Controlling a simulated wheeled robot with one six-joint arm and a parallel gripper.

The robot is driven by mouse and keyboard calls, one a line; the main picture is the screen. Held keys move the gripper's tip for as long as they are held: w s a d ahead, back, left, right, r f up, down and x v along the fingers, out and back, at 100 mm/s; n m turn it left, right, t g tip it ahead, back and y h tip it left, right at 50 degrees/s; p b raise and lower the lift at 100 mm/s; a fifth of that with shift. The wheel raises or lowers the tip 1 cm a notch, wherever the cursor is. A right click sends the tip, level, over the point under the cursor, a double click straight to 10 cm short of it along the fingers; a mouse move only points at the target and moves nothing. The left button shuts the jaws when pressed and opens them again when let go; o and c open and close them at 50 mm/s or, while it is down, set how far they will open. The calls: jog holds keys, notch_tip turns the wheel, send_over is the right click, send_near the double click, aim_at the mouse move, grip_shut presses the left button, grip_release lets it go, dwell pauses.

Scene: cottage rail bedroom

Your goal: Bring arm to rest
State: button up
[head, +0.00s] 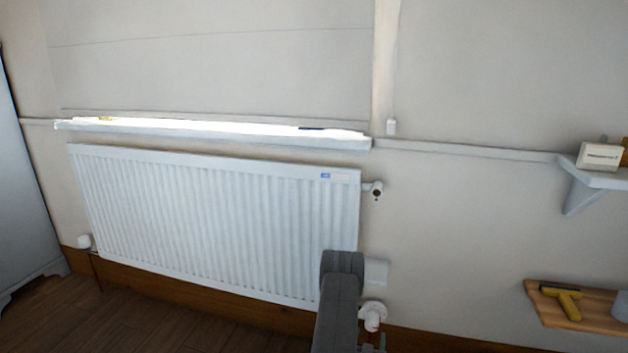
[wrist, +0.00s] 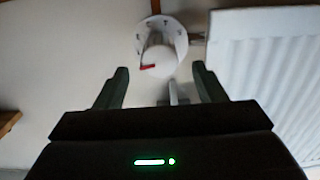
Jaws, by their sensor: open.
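My gripper (wrist: 160,78) is open in the wrist view, its two dark fingers spread apart. A round white valve knob (wrist: 160,52) with a small red mark shows beyond the fingertips, in line with the gap between them. I cannot tell how far it is from the fingers, but nothing is seen held. In the head view, my grey arm reaches up from the bottom edge in front of the lower right end of the white radiator (head: 215,215). A white knob (head: 373,315) shows just right of my arm.
A bright white sill (head: 220,132) runs above the radiator. A wooden shelf (head: 600,318) with a yellow-handled tool (head: 563,299) is at the lower right. A small white shelf (head: 590,178) holds a white box (head: 600,157). A grey cabinet (head: 22,190) stands left.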

aim_at(371, 328)
jog(key=p+v, duration=0.2)
jog(key=v, duration=0.7)
jog(key=b+x, duration=0.4)
jog(key=x, duration=1)
jog(key=shift+f, duration=0.1)
jog(key=shift+w, duration=0.2)
jog(key=n, duration=0.7)
jog(key=shift+s+n, duration=0.2)
jog(key=shift+n, duration=0.3)
jog(key=p+v, duration=0.4)
jog(key=v, duration=0.9)
jog(key=shift+s, duration=0.25)
jog(key=shift+a, duration=0.1)
